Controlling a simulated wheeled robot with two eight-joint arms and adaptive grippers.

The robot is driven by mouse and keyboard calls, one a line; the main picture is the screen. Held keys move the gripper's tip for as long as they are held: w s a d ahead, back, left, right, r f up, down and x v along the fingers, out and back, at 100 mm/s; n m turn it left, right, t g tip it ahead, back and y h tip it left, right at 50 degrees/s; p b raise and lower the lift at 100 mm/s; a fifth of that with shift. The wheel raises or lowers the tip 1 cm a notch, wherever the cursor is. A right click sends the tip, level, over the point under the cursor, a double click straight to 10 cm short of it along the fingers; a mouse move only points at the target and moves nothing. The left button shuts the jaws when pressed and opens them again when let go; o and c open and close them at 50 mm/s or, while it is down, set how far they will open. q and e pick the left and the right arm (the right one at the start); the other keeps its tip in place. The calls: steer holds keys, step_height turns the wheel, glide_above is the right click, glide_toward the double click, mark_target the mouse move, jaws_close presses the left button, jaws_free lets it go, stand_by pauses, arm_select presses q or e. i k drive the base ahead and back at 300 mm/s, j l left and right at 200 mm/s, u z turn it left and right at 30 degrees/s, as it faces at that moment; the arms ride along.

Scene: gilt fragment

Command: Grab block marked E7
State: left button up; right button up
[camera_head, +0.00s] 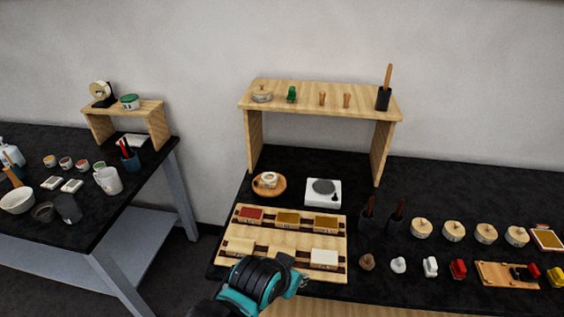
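A wooden tray (338,240) on the dark right-hand table holds small blocks in two rows. The back row has a red-topped block (250,214) and two gold-topped blocks, one in the middle (288,218) and one at the right (326,223). The front row has pale blocks, one at the left (240,246) and one at the right (324,257). No marking is readable, so I cannot tell which is E7. My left gripper (298,284) is at the tray's front edge, below the front row. Its arm covers part of the tray's front; its fingers are too small to judge. My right gripper is out of view.
A wooden shelf stand (252,140) rises behind the tray. A wooden saucer with a cup (267,182) and a white device (322,192) sit between them. Dark holders (367,221) and several round lidded pots (421,228) stand to the right. A gap separates the left table (115,214).

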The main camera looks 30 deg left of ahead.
mark_target(290, 220)
steer(key=u, duration=1.1)
